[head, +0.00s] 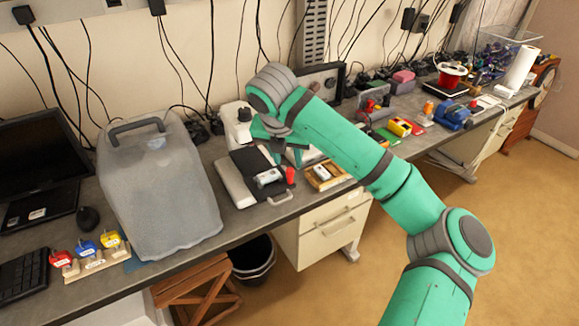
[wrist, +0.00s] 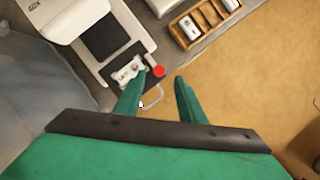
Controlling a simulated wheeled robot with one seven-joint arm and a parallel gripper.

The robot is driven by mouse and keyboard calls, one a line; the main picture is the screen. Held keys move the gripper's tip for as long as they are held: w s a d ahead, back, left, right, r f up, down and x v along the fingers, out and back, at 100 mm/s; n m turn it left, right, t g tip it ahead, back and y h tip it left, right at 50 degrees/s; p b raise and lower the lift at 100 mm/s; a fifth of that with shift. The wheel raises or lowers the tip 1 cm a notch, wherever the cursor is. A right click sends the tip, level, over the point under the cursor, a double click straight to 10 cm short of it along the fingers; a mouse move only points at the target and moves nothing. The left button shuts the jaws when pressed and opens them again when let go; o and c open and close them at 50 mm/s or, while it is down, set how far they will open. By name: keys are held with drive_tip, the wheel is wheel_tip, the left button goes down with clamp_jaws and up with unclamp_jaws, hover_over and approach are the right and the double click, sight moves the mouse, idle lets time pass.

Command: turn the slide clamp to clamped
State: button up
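The slide clamp appears to be the small white block (head: 269,177) with a red knob (head: 291,175) at its right end, on the front of a white device with a black plate (head: 248,168). In the wrist view the white block (wrist: 130,72) has small dark lettering, too small to read, and the red knob (wrist: 159,71) shows near the left fingertip. My gripper (head: 287,158) is open and empty, its fingers pointing down above the knob. In the wrist view my gripper (wrist: 161,77) has its fingers spread apart. I cannot tell whether either finger touches the knob.
A metal loop handle (head: 280,199) sticks out at the device's front edge. A wooden tray (head: 326,175) with small white pieces lies to the right. A large translucent grey case (head: 160,190) stands to the left. A black bin (head: 252,259) is below the bench.

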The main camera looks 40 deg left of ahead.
sight(290, 170)
drive_tip(key=shift+x, duration=2.7)
drive_tip(key=shift+c, duration=0.2)
clamp_jaws()
